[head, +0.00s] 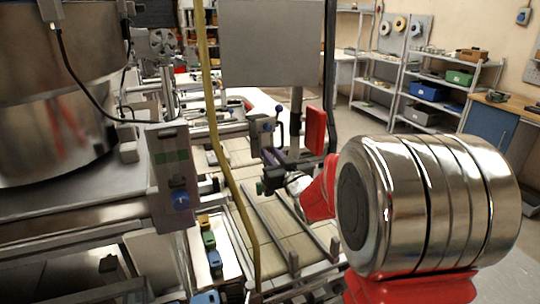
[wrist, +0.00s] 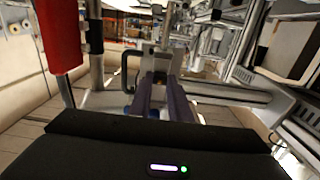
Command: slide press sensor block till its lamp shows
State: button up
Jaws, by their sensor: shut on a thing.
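My gripper (head: 268,168), dark and at the end of my red and silver arm, reaches to the press rail in the head view. In the wrist view its two dark fingers (wrist: 163,82) point away from the camera and are shut on a small grey block between them, apparently the sensor block (wrist: 160,64). In the head view a grey block (head: 262,130) sits at the end of a horizontal metal rail (head: 222,131), just above the fingers. The fingers hide part of the gripped block. I cannot make out a lit lamp on it.
A black bent handle (wrist: 128,72) is left of the fingers. A yellow hose (head: 215,130) hangs left. Small coloured parts (head: 209,240) line the lower rail.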

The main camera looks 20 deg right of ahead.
grip_shut()
jog(key=shift+f, duration=0.1)
jog(key=shift+s+f, duration=0.1)
jog(key=shift+f, duration=0.75)
jog(key=o, duration=0.6)
grip_release()
jog(key=shift+o, duration=0.2)
jog(key=shift+s, duration=0.15)
jog(key=s, duration=1.3)
jog(key=shift+s, duration=0.3)
jog(key=shift+h, duration=0.3)
